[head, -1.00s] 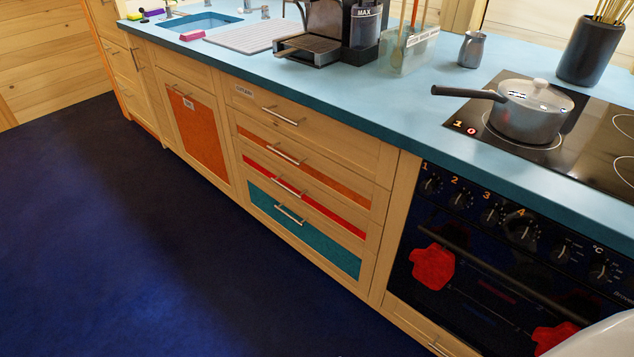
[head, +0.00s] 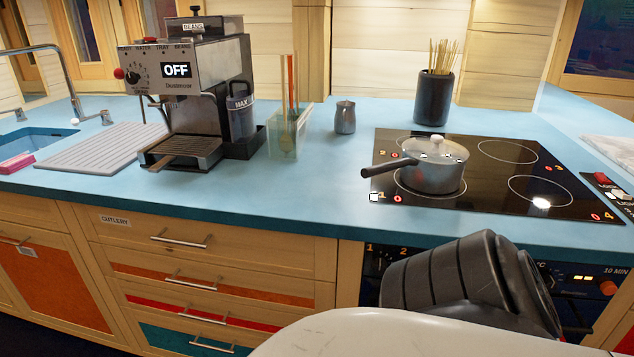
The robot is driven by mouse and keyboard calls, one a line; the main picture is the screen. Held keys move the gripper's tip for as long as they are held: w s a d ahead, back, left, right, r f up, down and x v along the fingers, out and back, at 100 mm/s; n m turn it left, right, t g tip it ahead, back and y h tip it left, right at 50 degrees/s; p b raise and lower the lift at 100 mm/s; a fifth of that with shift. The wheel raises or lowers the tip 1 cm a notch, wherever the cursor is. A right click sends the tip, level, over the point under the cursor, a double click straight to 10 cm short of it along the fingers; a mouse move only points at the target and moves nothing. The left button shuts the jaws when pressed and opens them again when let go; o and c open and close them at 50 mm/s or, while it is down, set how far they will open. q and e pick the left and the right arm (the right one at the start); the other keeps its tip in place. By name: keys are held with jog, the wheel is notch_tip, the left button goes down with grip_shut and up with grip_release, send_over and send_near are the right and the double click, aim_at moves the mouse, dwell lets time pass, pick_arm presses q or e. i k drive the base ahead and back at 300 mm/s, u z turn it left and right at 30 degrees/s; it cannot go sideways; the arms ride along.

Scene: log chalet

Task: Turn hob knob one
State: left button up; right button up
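Hob knob one (head: 384,260) is on the dark oven front, near the printed number 1 at the panel's left end. Only a small part of it shows, so I cannot read its setting. My dark ribbed arm link covers most of the other knobs. The black hob (head: 480,208) is above on the worktop, with a red 1 and 0 at its front left corner. A grey lidded saucepan (head: 435,176) stands on the front left ring, its handle pointing left. Neither of my grippers shows in the head view.
A coffee machine (head: 190,100) reading OFF stands left on the blue worktop (head: 290,195). A clear utensil holder (head: 289,138), a metal jug (head: 345,117) and a dark pot of sticks (head: 433,98) stand toward the back.

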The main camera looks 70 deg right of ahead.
aim_at(379, 264)
jog(key=i, duration=1.5)
jog(key=z, duration=2.2)
